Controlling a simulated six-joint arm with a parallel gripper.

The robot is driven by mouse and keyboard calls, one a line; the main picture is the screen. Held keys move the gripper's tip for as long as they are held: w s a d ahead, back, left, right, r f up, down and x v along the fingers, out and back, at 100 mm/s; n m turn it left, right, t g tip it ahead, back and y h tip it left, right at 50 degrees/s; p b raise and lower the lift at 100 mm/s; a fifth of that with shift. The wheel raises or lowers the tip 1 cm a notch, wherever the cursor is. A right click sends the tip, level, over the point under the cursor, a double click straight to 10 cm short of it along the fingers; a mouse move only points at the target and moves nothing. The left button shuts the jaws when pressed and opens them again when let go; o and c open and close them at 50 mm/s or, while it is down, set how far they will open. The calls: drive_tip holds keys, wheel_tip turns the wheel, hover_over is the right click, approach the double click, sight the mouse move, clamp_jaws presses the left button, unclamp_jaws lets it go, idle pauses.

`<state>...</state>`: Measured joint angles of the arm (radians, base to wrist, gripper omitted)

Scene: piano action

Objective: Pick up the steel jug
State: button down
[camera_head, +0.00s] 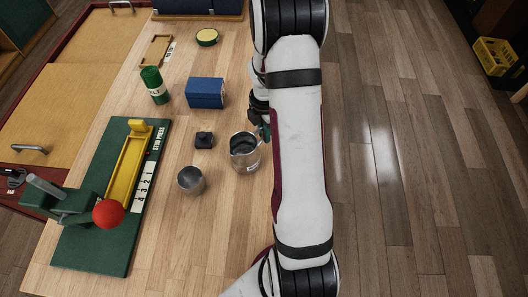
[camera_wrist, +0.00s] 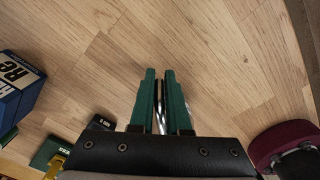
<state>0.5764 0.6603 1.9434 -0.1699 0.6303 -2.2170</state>
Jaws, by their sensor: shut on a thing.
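The steel jug (camera_head: 246,160) stands near the right edge of the wooden bench in the head view, its open top facing up and dark inside. My gripper (camera_head: 264,132) is at its upper right side, partly hidden by my arm. In the wrist view, the green fingers of my gripper (camera_wrist: 161,95) are shut with a thin strip of shiny steel, part of the jug (camera_wrist: 159,110), between them. It looks like the handle. The rest of the jug is mostly hidden there. I cannot tell whether the jug touches the bench.
A smaller metal cup (camera_head: 190,180) stands left of the jug, with a small black block (camera_head: 204,140) above it. A blue box (camera_head: 205,92), a green can (camera_head: 154,85) and a green press with a red knob (camera_head: 108,213) are further left. Bare bench lies between.

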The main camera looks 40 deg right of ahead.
drive_tip(key=shift+r, duration=0.1)
idle(0.7)
drive_tip(key=shift+r, duration=0.9)
drive_tip(key=s+d+r, duration=0.5)
drive_tip(key=s+r, duration=0.4)
drive_tip(key=s, duration=0.1)
drive_tip(key=shift+s, duration=0.25)
idle(1.3)
